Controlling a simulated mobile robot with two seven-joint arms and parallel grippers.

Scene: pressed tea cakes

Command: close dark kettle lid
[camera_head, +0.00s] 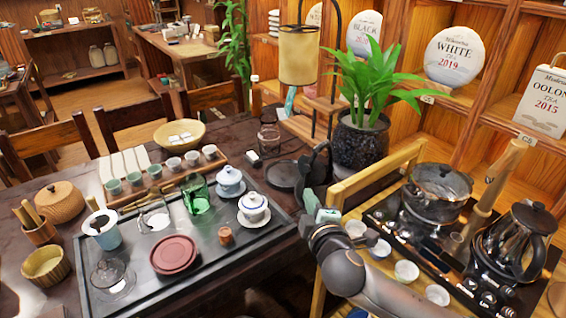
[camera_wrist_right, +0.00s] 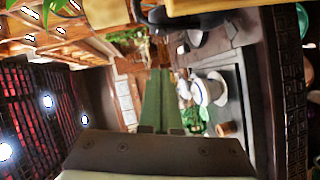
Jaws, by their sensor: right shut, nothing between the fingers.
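A dark kettle (camera_head: 518,245) with a black handle stands on the tea stove at the far right. Its black top (camera_head: 536,215) seems to be on it, but I cannot tell how tightly it sits. My right gripper (camera_head: 310,200) is well to the left of this kettle, by the left edge of the wooden stand. In the right wrist view its green fingers (camera_wrist_right: 158,85) are together with nothing between them. A dark curved object (camera_head: 313,168) shows just behind the gripper, partly hidden, and I cannot tell what it is. My left gripper is not in view.
A glass pot (camera_head: 440,183) stands left of the kettle on the wooden stand (camera_head: 392,170). A potted plant (camera_head: 360,145) is behind my right gripper. A dark tea tray (camera_head: 255,255) with a white lidded cup (camera_head: 253,208) and other teaware lies to the left.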

